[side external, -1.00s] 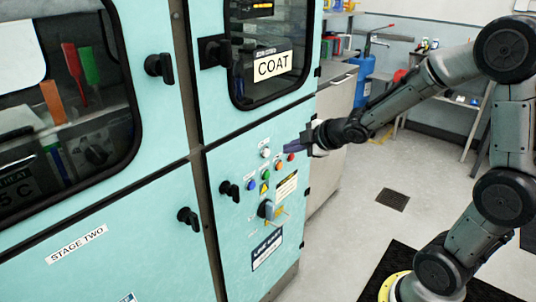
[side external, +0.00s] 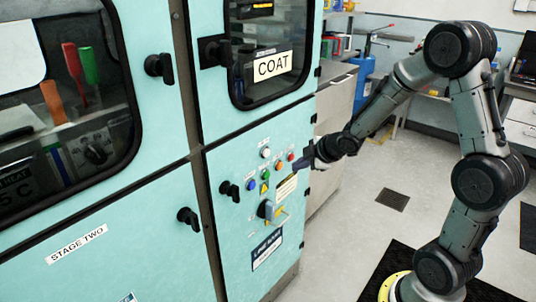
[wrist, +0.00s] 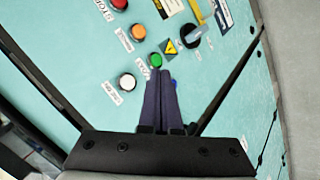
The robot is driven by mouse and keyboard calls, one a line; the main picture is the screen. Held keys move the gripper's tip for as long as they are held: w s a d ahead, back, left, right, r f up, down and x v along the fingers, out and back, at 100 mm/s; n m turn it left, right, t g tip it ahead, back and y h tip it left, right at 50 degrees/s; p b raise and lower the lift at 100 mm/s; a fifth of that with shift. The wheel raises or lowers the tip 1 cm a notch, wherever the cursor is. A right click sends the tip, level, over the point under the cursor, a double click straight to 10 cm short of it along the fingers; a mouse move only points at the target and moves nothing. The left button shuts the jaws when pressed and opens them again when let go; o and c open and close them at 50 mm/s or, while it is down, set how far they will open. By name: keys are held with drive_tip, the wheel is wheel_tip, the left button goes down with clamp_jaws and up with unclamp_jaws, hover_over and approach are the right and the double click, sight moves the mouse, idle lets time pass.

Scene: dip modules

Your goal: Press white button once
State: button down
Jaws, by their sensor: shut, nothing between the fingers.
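The white button (side external: 265,153) is on the teal panel, at the upper left of a cluster of coloured buttons. In the wrist view the white button (wrist: 127,82) is in clear sight, left of my fingers. My gripper (wrist: 161,74) is shut and empty, its dark fingers together. In that view the tips lie just below the green button (wrist: 155,60), and they partly cover the blue button (wrist: 174,83). In the side view my gripper (side external: 298,162) is to the right of the white button and a little lower, near the red button (side external: 291,157). I cannot tell whether the tips touch the panel.
An orange button (side external: 278,166) and a yellow warning label (side external: 264,188) are close by. A rotary switch (side external: 268,209) sits lower and black door handles (side external: 229,190) stick out at the left. The floor (side external: 340,245) right of the cabinet is mostly open.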

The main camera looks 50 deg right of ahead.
drive_tip(key=w, duration=0.7)
drive_tip(key=shift+w, duration=0.25)
drive_tip(key=shift+w, duration=0.1)
idle(1.8)
drive_tip(key=shift+w, duration=0.3)
drive_tip(key=shift+w, duration=0.45)
idle(0.8)
drive_tip(key=shift+s, duration=0.85)
drive_tip(key=s, duration=0.5)
idle(0.3)
